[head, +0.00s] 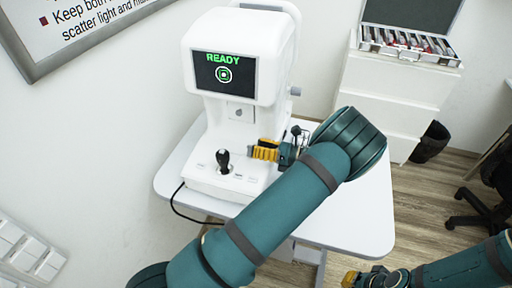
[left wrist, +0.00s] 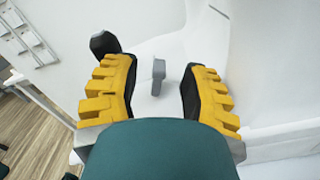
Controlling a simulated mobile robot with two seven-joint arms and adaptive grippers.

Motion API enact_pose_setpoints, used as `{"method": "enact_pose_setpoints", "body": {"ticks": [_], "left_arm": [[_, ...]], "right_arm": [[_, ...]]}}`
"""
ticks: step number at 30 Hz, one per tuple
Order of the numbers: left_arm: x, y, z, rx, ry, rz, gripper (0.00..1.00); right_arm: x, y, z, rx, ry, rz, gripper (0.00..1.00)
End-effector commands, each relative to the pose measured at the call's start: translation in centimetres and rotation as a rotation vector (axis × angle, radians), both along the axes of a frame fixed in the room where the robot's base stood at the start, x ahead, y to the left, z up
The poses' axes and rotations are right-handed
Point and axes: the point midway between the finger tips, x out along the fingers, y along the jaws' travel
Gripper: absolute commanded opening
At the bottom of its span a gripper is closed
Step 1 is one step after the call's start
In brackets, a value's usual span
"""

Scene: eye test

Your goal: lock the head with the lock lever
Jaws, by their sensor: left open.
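The white eye-test device (head: 225,120) stands on a small table, its screen (head: 224,73) showing green READY. A black joystick (head: 223,160) rises from its base; it also shows at the upper left in the left wrist view (left wrist: 104,43). My left gripper (head: 262,151) is open beside the device's column, right of the joystick. In the left wrist view, a small grey lever (left wrist: 158,76), apparently the lock lever, lies between and beyond the open fingers (left wrist: 160,97), apart from both. I cannot make out this lever in the head view. My right gripper (head: 352,279) is low at the bottom edge.
The white table (head: 350,225) has free room at its front right. A cable (head: 178,205) hangs at its left. A white drawer cabinet (head: 385,95) with an open lens case (head: 410,45) stands at the back right. A dark chair (head: 480,210) is at the far right.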

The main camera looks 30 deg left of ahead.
Motion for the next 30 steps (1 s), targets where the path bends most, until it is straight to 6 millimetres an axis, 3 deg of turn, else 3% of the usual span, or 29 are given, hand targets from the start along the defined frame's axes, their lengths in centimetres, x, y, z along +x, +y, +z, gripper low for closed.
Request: {"method": "enact_pose_setpoints", "body": {"ticks": [5, 14, 18, 30], "left_arm": [[-0.31, 1.10, -0.05, -0.001, 0.001, 0.001, 0.44], [-0.32, 1.22, -0.02, -0.001, 0.000, 0.000, 0.47], [-0.31, 1.21, -0.02, -0.001, 0.000, 0.000, 0.00], [-0.34, 1.23, 0.01, 0.001, -0.006, 0.000, 0.00]], "right_arm": [[-0.03, 0.00, -0.06, 0.000, 0.001, 0.000, 0.00], [-0.03, 0.00, -0.06, 0.000, 0.001, 0.000, 0.00], [-0.03, 0.00, -0.06, 0.000, 0.001, 0.000, 0.00], [-0.03, 0.00, -0.02, 0.000, 0.001, 0.000, 0.00]]}}
